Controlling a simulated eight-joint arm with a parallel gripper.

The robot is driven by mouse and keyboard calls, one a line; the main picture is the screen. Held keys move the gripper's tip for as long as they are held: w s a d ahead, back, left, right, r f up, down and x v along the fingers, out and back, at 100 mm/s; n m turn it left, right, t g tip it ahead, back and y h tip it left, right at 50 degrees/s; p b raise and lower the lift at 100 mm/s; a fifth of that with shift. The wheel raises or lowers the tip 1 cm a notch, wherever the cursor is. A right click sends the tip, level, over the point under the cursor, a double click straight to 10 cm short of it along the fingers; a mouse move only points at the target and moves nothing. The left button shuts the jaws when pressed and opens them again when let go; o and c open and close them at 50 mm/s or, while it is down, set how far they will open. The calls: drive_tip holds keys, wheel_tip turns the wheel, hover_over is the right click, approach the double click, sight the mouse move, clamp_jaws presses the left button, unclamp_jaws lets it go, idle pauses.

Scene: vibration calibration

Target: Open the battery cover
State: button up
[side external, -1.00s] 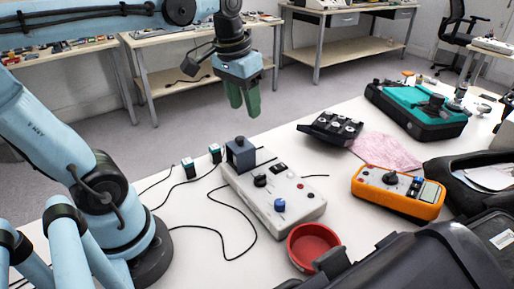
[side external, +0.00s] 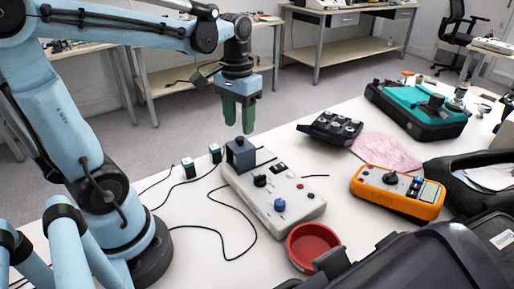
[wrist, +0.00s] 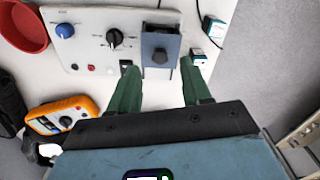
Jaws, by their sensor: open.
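The light grey calibration unit (side external: 275,195) lies on the white table, with a black knob, a blue knob and a dark blue-grey block (side external: 240,155) at its far left end. The unit also shows in the wrist view (wrist: 85,45), with the block (wrist: 160,48) at its right end. I cannot tell which part is the battery cover. My gripper (side external: 238,126) hangs above the block, pointing down, its green fingers apart and empty. In the wrist view my gripper's fingertips (wrist: 159,66) appear on either side of the block; no contact is visible.
Two small cubes with cables (side external: 202,160) stand left of the unit. A red bowl (side external: 313,247) is at its near end. An orange meter (side external: 398,190), a pink cloth (side external: 385,151) and a black tray (side external: 331,128) lie to the right.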

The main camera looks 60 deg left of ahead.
sight(240, 138)
drive_tip(key=shift+f, duration=1.8)
clamp_jaws()
